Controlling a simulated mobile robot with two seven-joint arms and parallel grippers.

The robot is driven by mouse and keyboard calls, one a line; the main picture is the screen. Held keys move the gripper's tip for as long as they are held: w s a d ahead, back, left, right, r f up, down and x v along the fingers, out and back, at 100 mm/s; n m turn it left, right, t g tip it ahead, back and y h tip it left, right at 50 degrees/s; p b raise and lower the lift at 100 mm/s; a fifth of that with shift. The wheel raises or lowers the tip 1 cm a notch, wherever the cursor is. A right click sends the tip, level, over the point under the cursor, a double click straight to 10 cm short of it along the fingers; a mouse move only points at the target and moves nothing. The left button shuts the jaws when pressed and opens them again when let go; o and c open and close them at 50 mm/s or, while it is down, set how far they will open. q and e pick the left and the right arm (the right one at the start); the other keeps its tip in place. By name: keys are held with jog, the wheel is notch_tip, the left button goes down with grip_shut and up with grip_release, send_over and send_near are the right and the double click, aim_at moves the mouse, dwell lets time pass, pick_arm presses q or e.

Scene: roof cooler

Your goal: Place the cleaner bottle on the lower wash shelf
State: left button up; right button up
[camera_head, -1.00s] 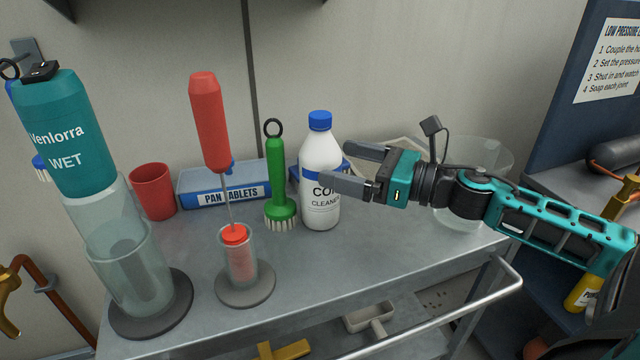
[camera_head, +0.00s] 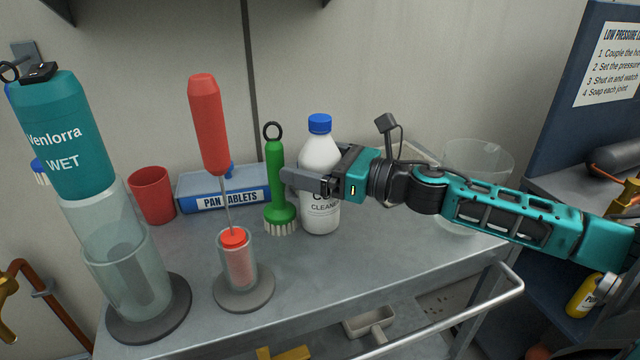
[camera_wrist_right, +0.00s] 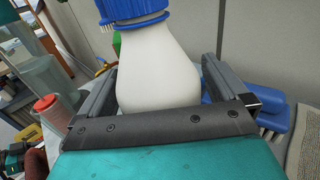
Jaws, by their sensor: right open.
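The cleaner bottle (camera_head: 320,155) is white with a blue cap and stands upright on the top of the metal cart. My right gripper (camera_head: 312,183) reaches in from the right at its upper body, with one finger in front of it and partly hiding its label. In the right wrist view the bottle (camera_wrist_right: 158,75) stands between the two open fingers of the gripper (camera_wrist_right: 160,88). Contact cannot be told. The lower shelf of the cart shows only in part under the top; a grey tray (camera_head: 368,320) lies there. My left gripper is not in view.
A green brush (camera_head: 277,185) stands close left of the bottle. A clear bowl (camera_head: 480,160) is right; a rail (camera_head: 470,315) runs along the edge.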

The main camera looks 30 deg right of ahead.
jog(key=shift+w+a, duration=0.1)
jog(key=c, duration=1.5)
jog(key=shift+r, duration=0.1)
jog(key=shift+r, duration=0.15)
